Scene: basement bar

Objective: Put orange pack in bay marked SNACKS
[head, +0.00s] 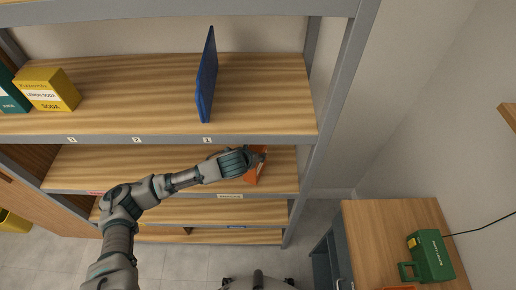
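The orange pack (256,174) is on or just above the second shelf down, at its right end near the rack post. My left arm reaches in from the lower left, and its gripper (262,156) is at the pack's upper part, overlapping it. The fingers are small and partly hidden, so I cannot tell if they are closed on the pack. A pale label (230,196) is on the shelf edge below the pack; its text is too small to read. My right gripper is not in view.
The shelf above holds a blue upright panel (206,80) and a yellow LEMON SODA box (48,89). A red label (97,192) marks the second shelf's left part. A wooden cabinet (385,225) with a green device (430,256) stands at right.

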